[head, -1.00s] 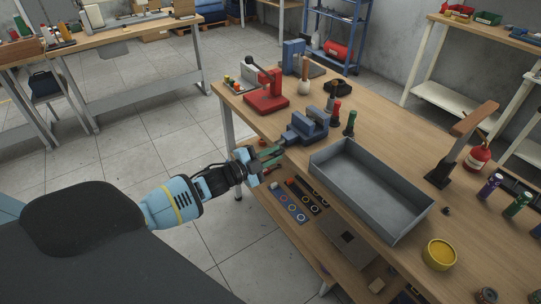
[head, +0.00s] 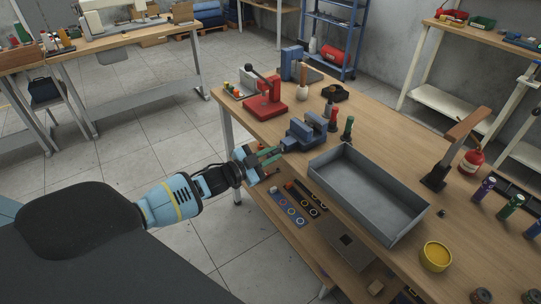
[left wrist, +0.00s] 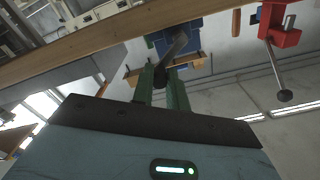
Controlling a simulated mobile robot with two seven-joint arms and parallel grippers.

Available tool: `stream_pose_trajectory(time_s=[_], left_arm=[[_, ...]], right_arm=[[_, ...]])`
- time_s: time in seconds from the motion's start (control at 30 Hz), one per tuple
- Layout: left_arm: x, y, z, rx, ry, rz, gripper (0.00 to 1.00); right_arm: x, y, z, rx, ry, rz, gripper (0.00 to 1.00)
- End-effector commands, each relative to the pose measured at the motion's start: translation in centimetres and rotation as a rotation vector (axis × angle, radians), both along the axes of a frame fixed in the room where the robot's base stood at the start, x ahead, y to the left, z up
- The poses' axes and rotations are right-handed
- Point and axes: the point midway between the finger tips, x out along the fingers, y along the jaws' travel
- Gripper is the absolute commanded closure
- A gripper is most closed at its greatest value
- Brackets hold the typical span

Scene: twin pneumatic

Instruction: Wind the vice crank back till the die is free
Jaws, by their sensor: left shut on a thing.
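The blue vice (head: 305,133) sits at the table's near edge; it also shows in the left wrist view (left wrist: 186,40). Its dark crank (left wrist: 173,48) runs from the vice toward my left gripper. My left gripper (head: 268,160), with green fingers, is just off the table edge by the vice. In the left wrist view its fingers (left wrist: 162,82) are shut on the crank's dark handle end. I cannot make out the die; the vice's jaws are too small to read. My right gripper is not in view.
A grey tray (head: 402,236) stands right of the vice. A red press (head: 265,103) stands behind it to the left. Red and green-capped bottles (head: 347,128) are close by. A lower shelf (head: 312,238) with parts lies under the table edge.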

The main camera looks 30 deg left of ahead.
Motion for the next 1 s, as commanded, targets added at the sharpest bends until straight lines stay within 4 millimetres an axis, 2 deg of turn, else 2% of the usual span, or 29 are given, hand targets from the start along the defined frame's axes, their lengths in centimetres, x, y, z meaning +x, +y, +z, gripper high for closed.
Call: stream_pose_trajectory(time_s=[0.23, 0.27, 0.43, 0.77, 1.0], left_arm=[[0.0, 0.0, 0.0, 0.000, -0.002, 0.000, 1.00], [0.0, 0.0, 0.0, 0.001, -0.001, 0.001, 0.84], [0.0, 0.0, 0.0, 0.001, 0.000, 0.000, 0.63], [-0.2, 0.1, 0.0, 0.001, 0.000, 0.000, 0.63], [-2.6, 1.1, 0.0, 0.003, 0.001, 0.000, 0.63]], right_arm=[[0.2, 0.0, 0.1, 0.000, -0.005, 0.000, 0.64], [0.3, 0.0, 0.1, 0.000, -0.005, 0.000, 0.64], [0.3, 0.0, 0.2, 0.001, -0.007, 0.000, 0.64], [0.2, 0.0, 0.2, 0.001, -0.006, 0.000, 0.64], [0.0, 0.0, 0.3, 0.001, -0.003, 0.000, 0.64]])
